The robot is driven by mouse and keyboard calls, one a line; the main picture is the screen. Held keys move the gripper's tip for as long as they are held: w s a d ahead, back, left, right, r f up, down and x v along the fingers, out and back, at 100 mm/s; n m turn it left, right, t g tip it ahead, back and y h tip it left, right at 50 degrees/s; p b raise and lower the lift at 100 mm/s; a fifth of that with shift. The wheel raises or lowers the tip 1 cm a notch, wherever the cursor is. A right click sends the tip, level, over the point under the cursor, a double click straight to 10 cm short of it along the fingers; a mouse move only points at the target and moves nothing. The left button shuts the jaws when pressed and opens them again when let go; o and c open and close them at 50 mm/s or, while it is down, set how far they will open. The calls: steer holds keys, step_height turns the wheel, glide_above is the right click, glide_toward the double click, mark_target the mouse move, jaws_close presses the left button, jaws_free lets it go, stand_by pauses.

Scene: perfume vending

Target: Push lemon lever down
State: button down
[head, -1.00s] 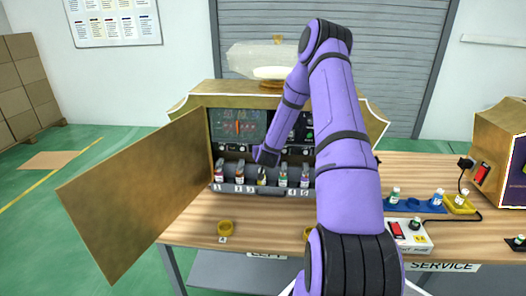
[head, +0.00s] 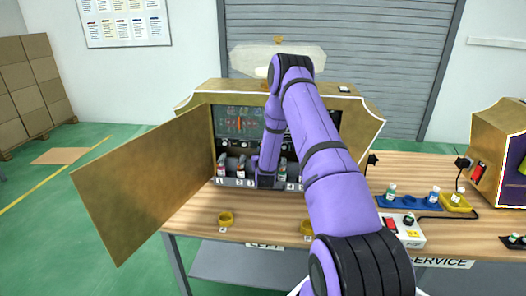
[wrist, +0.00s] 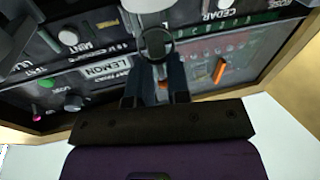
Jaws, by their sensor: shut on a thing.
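The gold cabinet (head: 290,92) stands open on the wooden table. In the head view my gripper (head: 266,182) is down at the middle of its bottle row and covers the middle bottle. In the wrist view the LEMON label (wrist: 108,68) is just left of my gripper (wrist: 155,88). The dark fingers are close together around a narrow grey part, apparently the lemon lever (wrist: 156,45). The fingers hide much of it, so how far down it sits cannot be told. The MINT (wrist: 86,46) and CEDAR (wrist: 226,4) labels lie on either side.
The cabinet's open door (head: 145,185) juts out at the left. Several small bottles stay visible beside my gripper. Yellow rings (head: 226,218) lie at the table's front. A blue tray (head: 408,203) and a white switch box (head: 412,232) are at the right.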

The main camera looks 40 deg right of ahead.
steer(key=shift+s+f+h, duration=0.15)
steer(key=shift+s+h, duration=0.05)
steer(key=shift+h, duration=0.2)
steer(key=c, duration=1.3)
jaws_free()
steer(key=shift+a, duration=0.1)
steer(key=v, duration=1)
steer(key=shift+s+a+f, duration=0.1)
steer(key=shift+s+a, duration=0.05)
steer(key=shift+s, duration=0.25)
steer(key=shift+o, duration=0.5)
